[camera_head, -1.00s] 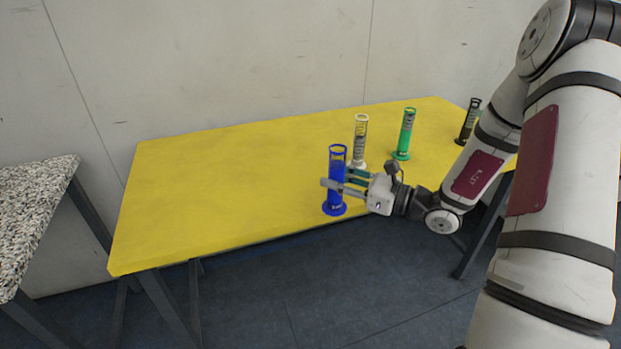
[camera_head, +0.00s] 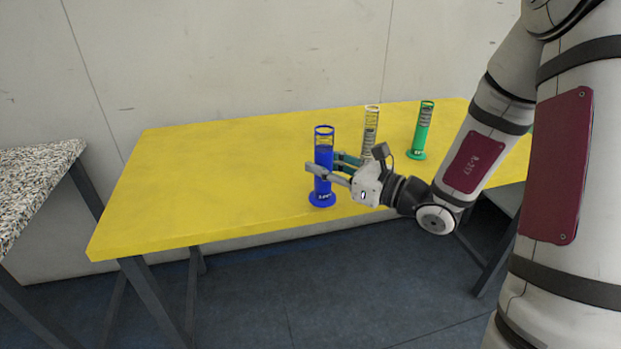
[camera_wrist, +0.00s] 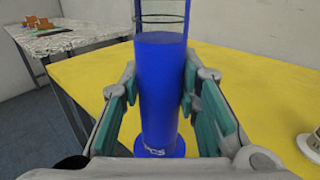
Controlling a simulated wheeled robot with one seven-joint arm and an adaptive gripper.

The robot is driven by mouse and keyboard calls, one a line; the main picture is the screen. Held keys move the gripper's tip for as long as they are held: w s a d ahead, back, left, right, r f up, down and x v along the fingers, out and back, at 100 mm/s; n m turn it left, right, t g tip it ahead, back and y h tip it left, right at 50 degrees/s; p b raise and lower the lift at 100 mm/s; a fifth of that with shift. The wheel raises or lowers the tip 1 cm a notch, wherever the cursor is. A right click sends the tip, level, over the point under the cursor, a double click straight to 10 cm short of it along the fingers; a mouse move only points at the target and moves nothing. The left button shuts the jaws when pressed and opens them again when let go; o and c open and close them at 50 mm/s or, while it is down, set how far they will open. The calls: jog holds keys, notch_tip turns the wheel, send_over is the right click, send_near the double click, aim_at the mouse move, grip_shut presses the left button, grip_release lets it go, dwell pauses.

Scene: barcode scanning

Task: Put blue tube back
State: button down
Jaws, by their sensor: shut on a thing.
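The blue tube (camera_head: 323,158) is upright over the near edge of the yellow table (camera_head: 220,165). Its top part is clear and its base is a wide blue foot. My gripper (camera_head: 328,168) reaches it from the right and is shut around its middle. In the wrist view the blue tube (camera_wrist: 160,85) stands between the two teal-padded fingers (camera_wrist: 163,105). I cannot tell whether its foot touches the table.
A clear tube with a pale base (camera_head: 371,130) stands behind my gripper, and a green tube (camera_head: 421,135) stands further right. The left half of the yellow table is bare. A speckled table (camera_head: 35,180) stands at the left, with a gap between.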

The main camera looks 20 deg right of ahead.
jog(key=shift+w+a+r+m+t+h+b, duration=0.2)
jog(key=shift+w+r+m+t+h+b, duration=0.55)
jog(key=shift+b, duration=0.4)
jog(key=shift+w+d+f+b, duration=0.3)
jog(key=shift+w+f+b, duration=0.45)
jog(key=shift+w, duration=1.85)
jog(key=shift+w+d+f+b, duration=0.4)
jog(key=shift+w+f, duration=0.6)
jog(key=shift+w, duration=1.6)
jog(key=shift+w+d+f+b, duration=0.25)
jog(key=shift+w+f+b, duration=0.5)
jog(key=shift+w, duration=1.85)
jog(key=shift+f, duration=0.25)
jog(key=c, duration=1.2)
grip_release()
jog(key=shift+r, duration=0.1)
